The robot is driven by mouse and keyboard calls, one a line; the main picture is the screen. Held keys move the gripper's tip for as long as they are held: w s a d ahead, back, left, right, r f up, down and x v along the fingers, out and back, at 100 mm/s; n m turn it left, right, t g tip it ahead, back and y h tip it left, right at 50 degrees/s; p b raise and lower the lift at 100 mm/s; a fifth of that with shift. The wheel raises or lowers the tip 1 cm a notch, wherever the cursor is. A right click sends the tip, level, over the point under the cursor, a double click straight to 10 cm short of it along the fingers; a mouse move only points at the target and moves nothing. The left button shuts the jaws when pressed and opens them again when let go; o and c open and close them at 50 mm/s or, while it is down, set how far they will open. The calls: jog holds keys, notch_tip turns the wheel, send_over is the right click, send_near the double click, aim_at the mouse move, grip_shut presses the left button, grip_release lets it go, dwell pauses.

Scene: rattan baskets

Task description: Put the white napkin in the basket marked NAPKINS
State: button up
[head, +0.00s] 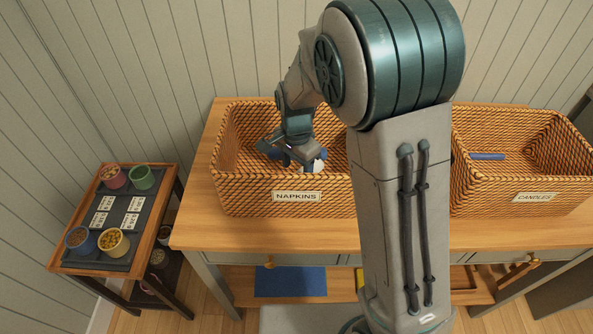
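The NAPKINS basket (290,208), a wide rattan basket with a white label, stands on the wooden table left of my arm. My gripper (297,163) is lowered into this basket, pointing down. A small white thing, probably the white napkin (317,167), shows at the gripper's lower right, inside the basket. I cannot tell whether the gripper touches it or holds it. Small dark blue parts or items show close around the gripper. The fingertips are too small and covered to read.
The CANDLES basket (490,190) stands on the right of the table with a blue item (488,156) inside. My arm hides the middle of the table. A side cart (165,170) with several small bowls stands at the left. Bare tabletop (270,233) runs along the front edge.

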notch_tip(320, 180, up, 10)
jog(key=r, duration=0.1)
jog(key=s+d+r+n, duration=0.1)
jog(key=s+d, duration=0.2)
jog(key=s+d+r+n+t, duration=0.1)
jog(key=s+d+n, duration=0.1)
jog(key=s+d, duration=0.1)
jog(key=s+d+r+n, duration=0.1)
jog(key=s+d, duration=0.2)
jog(key=shift+r+n+y, duration=0.1)
jog(key=shift+n+y, duration=0.2)
jog(key=s+d+f+n+t, duration=0.1)
jog(key=s+d+n, duration=0.3)
jog(key=s, duration=0.5)
jog(key=shift+s+d+n+t, duration=0.25)
jog(key=shift+d+n+t, duration=0.15)
jog(key=shift+d+t, duration=0.1)
